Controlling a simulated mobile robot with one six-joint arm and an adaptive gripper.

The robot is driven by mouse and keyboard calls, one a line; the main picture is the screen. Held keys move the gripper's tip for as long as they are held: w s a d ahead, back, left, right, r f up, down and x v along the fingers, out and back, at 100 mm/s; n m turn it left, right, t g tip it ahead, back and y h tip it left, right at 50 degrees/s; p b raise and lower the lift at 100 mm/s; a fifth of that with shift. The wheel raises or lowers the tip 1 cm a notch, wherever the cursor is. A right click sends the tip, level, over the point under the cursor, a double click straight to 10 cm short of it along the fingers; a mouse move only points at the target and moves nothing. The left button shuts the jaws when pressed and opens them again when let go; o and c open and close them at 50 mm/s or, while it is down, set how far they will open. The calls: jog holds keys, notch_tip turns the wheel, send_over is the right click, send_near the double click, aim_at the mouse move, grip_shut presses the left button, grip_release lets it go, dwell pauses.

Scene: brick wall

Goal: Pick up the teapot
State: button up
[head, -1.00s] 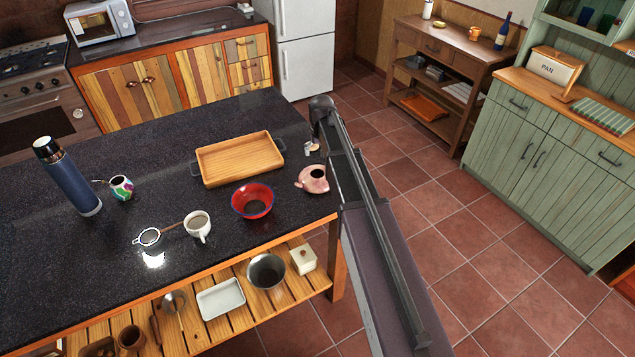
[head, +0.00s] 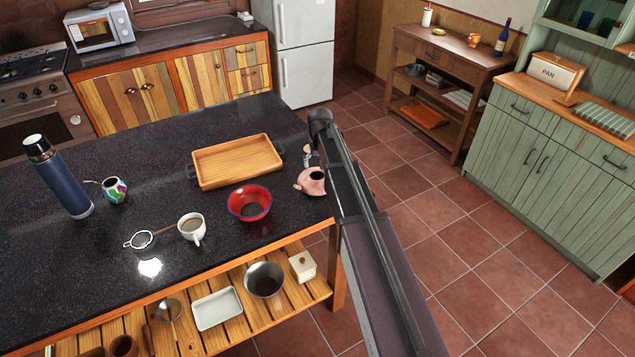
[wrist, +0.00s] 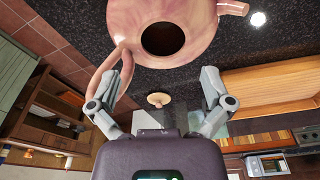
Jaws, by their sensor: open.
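The pink teapot (head: 311,181) stands on the dark countertop near its right end in the head view, partly beside my arm. In the wrist view the teapot (wrist: 125,22) fills the top middle, with its round dark opening facing the camera. Its handle (wrist: 108,72) curves down at the left, close to my left finger; I cannot tell whether they touch. Its spout (wrist: 233,8) points right. My gripper (wrist: 160,88) is open, its two fingers apart below the teapot, with nothing held between them. In the head view my gripper is mostly hidden behind my arm.
A small pale round thing (wrist: 158,99) lies beyond the fingers. The red bowl (head: 250,203) stands left of the teapot, and the wooden tray (head: 237,163) behind it. A white cup (head: 192,228), a strainer and a blue flask (head: 58,178) are farther left. Tiled floor is free at right.

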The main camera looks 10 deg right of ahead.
aim_at(317, 176)
jog(key=shift+w+a+f+b, duration=0.1)
jog(key=shift+w+f+b, duration=0.05)
jog(key=shift+f+b, duration=0.7)
jog(key=shift+w+f+b, duration=0.2)
jog(key=shift+f+b, duration=0.65)
jog(key=shift+w+a+f+b, duration=0.1)
jog(key=shift+w+f+b, duration=0.05)
jog(key=shift+f+b, duration=0.7)
jog(key=c, duration=1.1)
